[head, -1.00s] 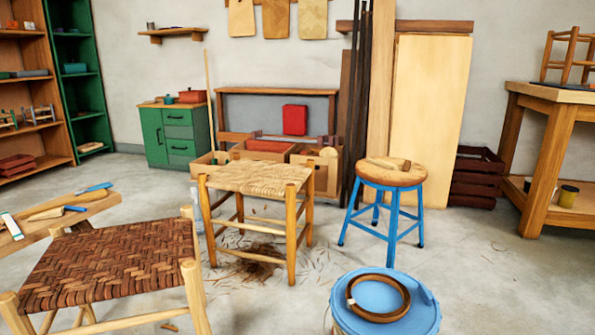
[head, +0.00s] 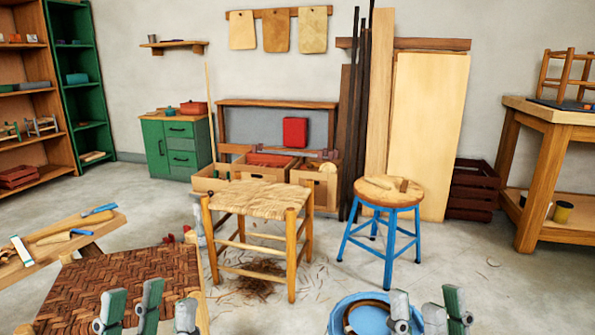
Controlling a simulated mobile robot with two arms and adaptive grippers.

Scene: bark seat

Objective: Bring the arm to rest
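My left gripper (head: 149,308) shows at the bottom left of the head view, in front of the brown woven bark seat (head: 118,277). Its grey and green fingers point up and stand apart, with nothing seen between them.
A bench with tools (head: 50,245) is at left, a wooden workbench (head: 547,110) at right.

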